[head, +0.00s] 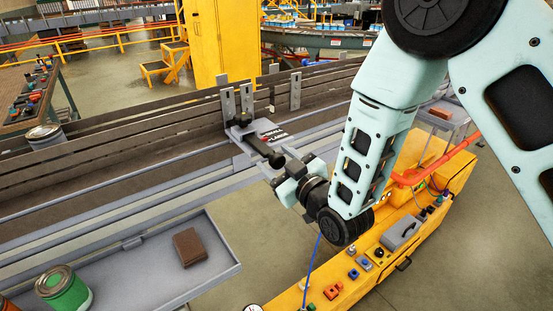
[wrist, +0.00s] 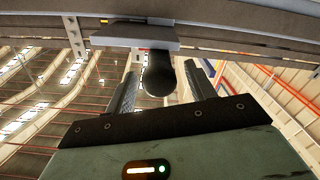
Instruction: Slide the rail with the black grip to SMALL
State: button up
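The black grip (head: 262,148) sticks out from the side of the conveyor towards my arm and ends in a round knob. The grey rail bracket (head: 240,128) stands behind it. A dark label plate (head: 273,134) with SMALL above LARGE lies beside the grip; I cannot tell exactly which mark the rail stands at. My gripper (head: 283,168) is at the knob end of the grip. In the wrist view the knob (wrist: 158,75) sits between the two fingers, with a visible gap on each side. The gripper is open; nothing is clamped.
The conveyor's grey side frame (head: 185,180) runs just behind the gripper. A grey tray (head: 140,280) with a brown block (head: 190,247) and a green can (head: 64,289) is at the lower left.

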aim_at(270, 152)
grip_shut()
jog(key=shift+f+b+x, duration=0.2)
jog(key=shift+b+x, duration=0.85)
jog(key=shift+x, duration=0.2)
jog(key=shift+w+a+r, duration=0.1)
jog(key=shift+w, duration=0.1)
jog(key=shift+r, duration=0.2)
jog(key=shift+c, duration=1.2)
grip_release()
jog(key=o, duration=0.3)
jog(key=shift+w+a+f, duration=0.1)
jog(key=shift+w, duration=0.05)
